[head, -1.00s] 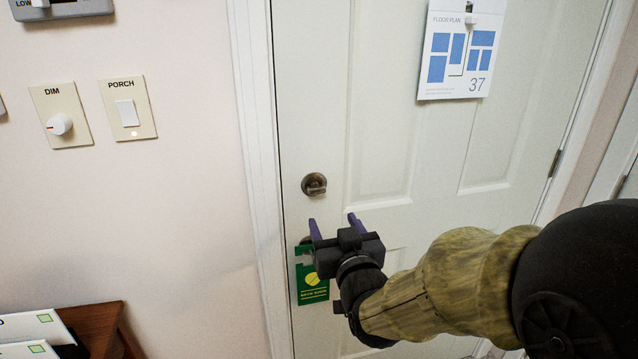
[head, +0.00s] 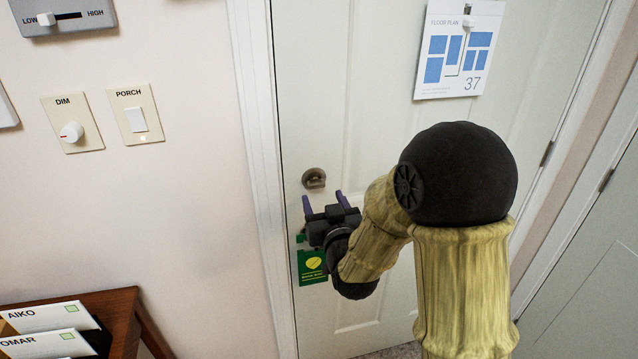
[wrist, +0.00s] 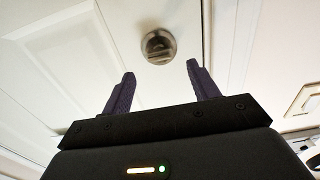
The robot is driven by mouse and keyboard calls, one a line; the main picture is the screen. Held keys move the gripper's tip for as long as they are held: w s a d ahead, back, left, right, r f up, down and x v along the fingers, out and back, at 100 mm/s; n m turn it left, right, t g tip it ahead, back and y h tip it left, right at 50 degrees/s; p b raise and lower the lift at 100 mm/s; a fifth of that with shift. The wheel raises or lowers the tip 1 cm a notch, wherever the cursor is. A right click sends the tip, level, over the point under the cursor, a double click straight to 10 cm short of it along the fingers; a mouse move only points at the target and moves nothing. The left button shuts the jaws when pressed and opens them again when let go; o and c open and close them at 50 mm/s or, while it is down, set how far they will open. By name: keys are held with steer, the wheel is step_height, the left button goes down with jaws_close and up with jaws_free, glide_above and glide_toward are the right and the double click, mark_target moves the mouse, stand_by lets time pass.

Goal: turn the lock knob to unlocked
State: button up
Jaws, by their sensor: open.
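The lock knob (head: 314,178) is a round, dark metal thumb-turn on the white door, near its left edge. In the wrist view the knob (wrist: 158,47) shows beyond my fingertips, roughly between them, with its grip bar looking about level. My gripper (head: 322,200) is open and empty, its two purple fingers pointing up toward the door just below the knob. The wrist view shows my gripper (wrist: 160,75) with clear space between the fingers. The fingers appear apart from the knob.
A green hanger tag (head: 312,266) hangs below the knob, partly behind my gripper. A floor plan sheet (head: 458,50) is on the door above. A dimmer (head: 72,132) and porch switch (head: 136,119) are on the left wall. A wooden table (head: 118,305) with name cards stands lower left.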

mark_target(317, 186)
steer(key=x, duration=0.5)
steer(key=shift+p, duration=0.35)
steer(key=c, duration=1)
